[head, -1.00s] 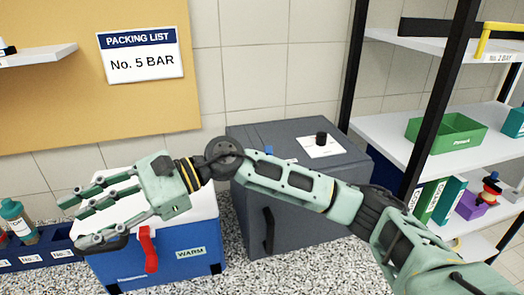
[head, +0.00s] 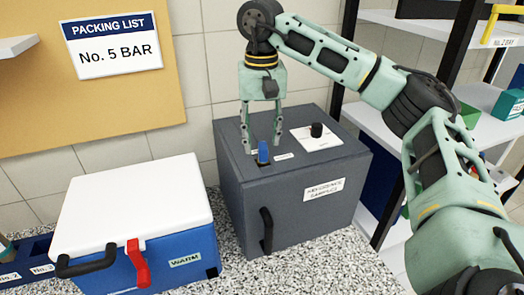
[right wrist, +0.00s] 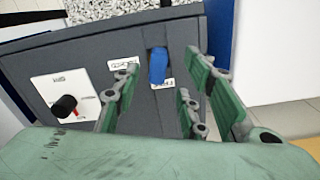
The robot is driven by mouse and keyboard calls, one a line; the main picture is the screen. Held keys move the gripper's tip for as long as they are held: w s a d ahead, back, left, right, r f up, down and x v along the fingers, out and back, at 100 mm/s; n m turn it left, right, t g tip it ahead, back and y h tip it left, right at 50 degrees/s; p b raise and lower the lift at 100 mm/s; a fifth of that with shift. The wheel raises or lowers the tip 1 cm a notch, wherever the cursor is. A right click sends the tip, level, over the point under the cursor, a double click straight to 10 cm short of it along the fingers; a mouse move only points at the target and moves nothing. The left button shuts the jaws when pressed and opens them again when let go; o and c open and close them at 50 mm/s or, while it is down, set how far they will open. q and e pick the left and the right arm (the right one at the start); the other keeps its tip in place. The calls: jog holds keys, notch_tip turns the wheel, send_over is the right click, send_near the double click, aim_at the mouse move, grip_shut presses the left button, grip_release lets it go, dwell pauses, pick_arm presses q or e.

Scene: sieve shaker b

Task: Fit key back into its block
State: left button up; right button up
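A small blue upright piece (head: 263,152), which looks like the key's handle, stands on top of the grey cabinet (head: 236,175) near its front left edge. It also shows in the right wrist view (right wrist: 158,66), beside small white labels. I cannot tell how its lower end sits in the top. My right gripper (head: 262,143) points down over the cabinet, with its fingers spread on either side of the blue piece. In the right wrist view the fingers (right wrist: 160,84) are apart, with a gap around the blue piece and no clear contact. My left gripper is out of view.
A black knob (head: 316,130) on a white plate is right of the blue piece. A blue cooler with a white lid (head: 135,205) and red latch (head: 137,262) stands to the left. Shelves (head: 385,140) stand at the right. Speckled counter is free in front.

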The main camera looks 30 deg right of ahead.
aim_at(263, 145)
jog(key=shift+s+d+f+p, duration=0.15)
jog(key=shift+f+p, duration=0.5)
jog(key=shift+f, duration=1.25)
grip_shut()
